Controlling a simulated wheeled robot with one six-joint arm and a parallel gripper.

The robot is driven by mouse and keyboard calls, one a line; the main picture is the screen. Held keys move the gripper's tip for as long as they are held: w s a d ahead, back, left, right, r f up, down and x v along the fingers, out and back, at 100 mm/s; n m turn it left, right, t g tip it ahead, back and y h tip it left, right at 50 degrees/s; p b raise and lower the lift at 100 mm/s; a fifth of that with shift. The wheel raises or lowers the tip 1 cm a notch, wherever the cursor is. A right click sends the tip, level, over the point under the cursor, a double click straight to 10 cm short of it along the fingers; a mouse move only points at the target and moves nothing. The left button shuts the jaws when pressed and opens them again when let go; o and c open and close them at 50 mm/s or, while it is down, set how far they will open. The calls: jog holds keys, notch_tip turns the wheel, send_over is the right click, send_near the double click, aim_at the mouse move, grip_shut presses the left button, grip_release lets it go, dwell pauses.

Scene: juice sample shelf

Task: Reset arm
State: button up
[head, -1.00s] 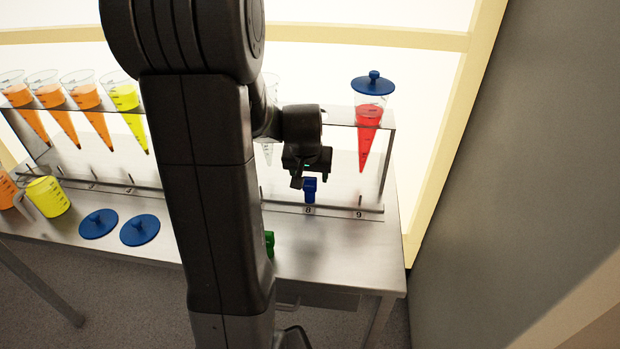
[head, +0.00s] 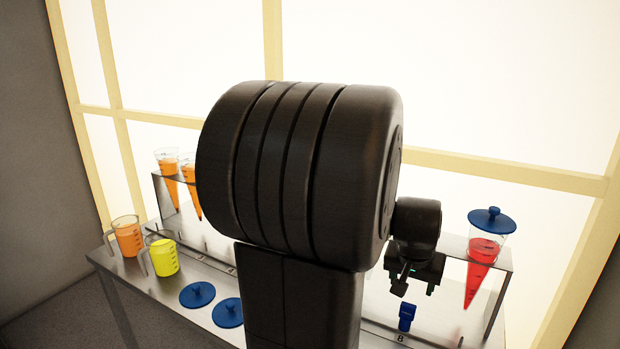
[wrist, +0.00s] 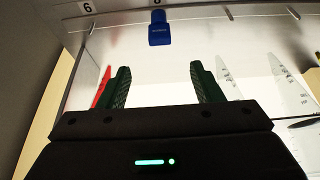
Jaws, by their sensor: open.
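My gripper (head: 416,276) is in front of the shelf at the right side of the bench in the head view. In the wrist view its two green-padded fingers (wrist: 158,86) stand wide apart with nothing between them. A blue block-like object (head: 407,316) stands on the bench near the number 8 label, below my gripper. It also shows in the wrist view (wrist: 159,29), beyond the fingertips and apart from them. My own arm hides the middle of the shelf in the head view.
A cone of red juice (head: 482,268) with a blue lid (head: 491,220) hangs at the shelf's right end. Orange cones (head: 167,180) hang at the left. An orange jug (head: 128,238), a yellow jug (head: 164,258) and two blue lids (head: 197,294) are on the bench.

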aim_at(409, 305)
jog(key=b+x, duration=0.2)
jog(key=x, duration=1.1)
jog(key=shift+f, duration=0.45)
jog(key=shift+r, duration=0.25)
jog(key=shift+s, duration=0.1)
